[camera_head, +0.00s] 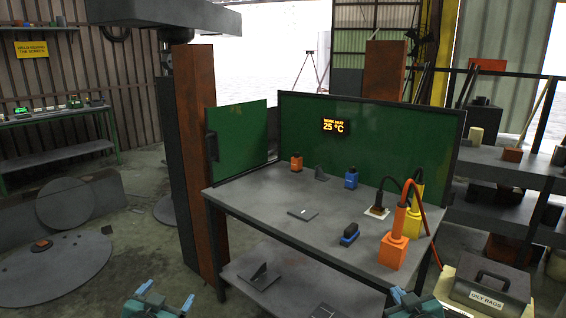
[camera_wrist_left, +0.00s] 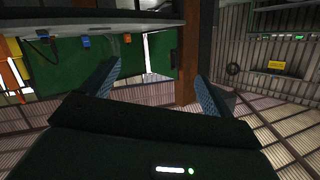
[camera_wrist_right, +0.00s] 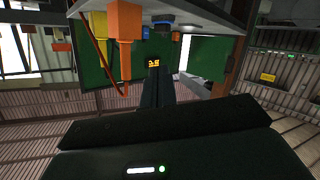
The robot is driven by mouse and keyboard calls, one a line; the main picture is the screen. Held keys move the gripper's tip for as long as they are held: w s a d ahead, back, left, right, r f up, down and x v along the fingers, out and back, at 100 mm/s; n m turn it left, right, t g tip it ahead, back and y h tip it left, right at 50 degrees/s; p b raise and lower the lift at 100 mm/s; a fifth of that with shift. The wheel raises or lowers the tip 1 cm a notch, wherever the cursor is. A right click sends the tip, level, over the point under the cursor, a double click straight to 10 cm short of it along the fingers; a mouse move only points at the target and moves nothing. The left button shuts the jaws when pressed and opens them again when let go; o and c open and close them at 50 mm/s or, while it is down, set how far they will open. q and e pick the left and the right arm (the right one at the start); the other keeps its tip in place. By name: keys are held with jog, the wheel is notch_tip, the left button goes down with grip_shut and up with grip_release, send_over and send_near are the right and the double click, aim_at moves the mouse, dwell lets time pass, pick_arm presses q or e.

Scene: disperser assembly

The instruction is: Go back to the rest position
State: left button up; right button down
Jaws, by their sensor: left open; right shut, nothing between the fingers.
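My left gripper (camera_head: 165,296) is low at the bottom edge of the head view, left of the workbench and clear of it. Its two blue fingers stand wide apart and empty in the left wrist view (camera_wrist_left: 157,85). My right gripper (camera_head: 398,296) is at the bottom edge, by the bench's front right corner. In the right wrist view its fingers (camera_wrist_right: 156,88) are pressed together with nothing between them. The workbench (camera_head: 250,200) has a grey top and a green back panel (camera_head: 400,130). Most of both arms is out of view.
A rusty column (camera_head: 205,150) stands left. An "OILY RAGS" bin (camera_head: 489,285) stands right.

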pick_arm(q)
jog(key=s+d+f+g+h, duration=0.1)
jog(key=s+d+f, duration=0.3)
jog(key=s, duration=0.5)
jog(key=s+d+f+g+h, duration=0.1)
jog(key=s+d+f+g, duration=0.1)
jog(key=s, duration=0.8)
jog(key=s+d+f+g+h, duration=0.1)
jog(key=s+d+f, duration=0.4)
jog(key=s, duration=0.5)
jog(key=shift+s+d+f+n, duration=0.25)
jog(key=shift+d+f+n, duration=0.15)
jog(key=shift+d, duration=0.6)
pick_arm(e)
jog(key=s+a+f+g+y, duration=0.1)
jog(key=s+a+f, duration=0.3)
jog(key=s, duration=0.5)
jog(key=s+a+f+g+y, duration=0.1)
jog(key=s+a+f+g, duration=0.1)
jog(key=s, duration=0.8)
jog(key=s+a+f+g, duration=0.1)
jog(key=s+a+f, duration=0.4)
jog(key=s, duration=0.5)
jog(key=shift+s+a+f+m+y, duration=0.3)
jog(key=shift+a+m+y, duration=0.1)
jog(key=shift+a, duration=0.6)
pick_arm(q)
jog(key=shift+c, duration=0.5)
